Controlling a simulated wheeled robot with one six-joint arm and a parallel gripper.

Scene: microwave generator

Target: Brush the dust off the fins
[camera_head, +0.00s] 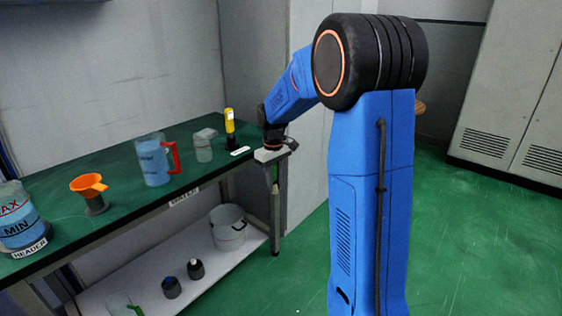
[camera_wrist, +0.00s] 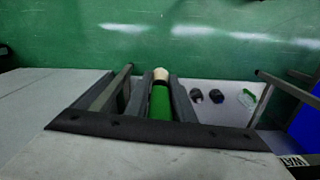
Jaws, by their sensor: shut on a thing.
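My gripper (camera_head: 275,163) is at the right end of the green bench, pointing down. In the wrist view its dark fingers (camera_wrist: 159,82) are shut on a green rod-like thing with a pale rounded end (camera_wrist: 159,104), which looks like the brush handle. The held thing also shows just below the gripper in the head view (camera_head: 275,187), small and hard to tell from the bench leg behind it. Bristles cannot be made out. No fins can be picked out for sure; slatted vents (camera_head: 485,145) show on the grey cabinets at the right.
On the bench (camera_head: 110,190) stand a MAX/MIN vessel (camera_head: 20,222), an orange funnel (camera_head: 88,185), a red-handled jug (camera_head: 153,162), a lidded clear container (camera_head: 204,148) and a yellow-topped thing (camera_head: 229,122). A white bucket (camera_head: 228,232) is on the shelf below. Green floor (camera_head: 450,230) is open at right.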

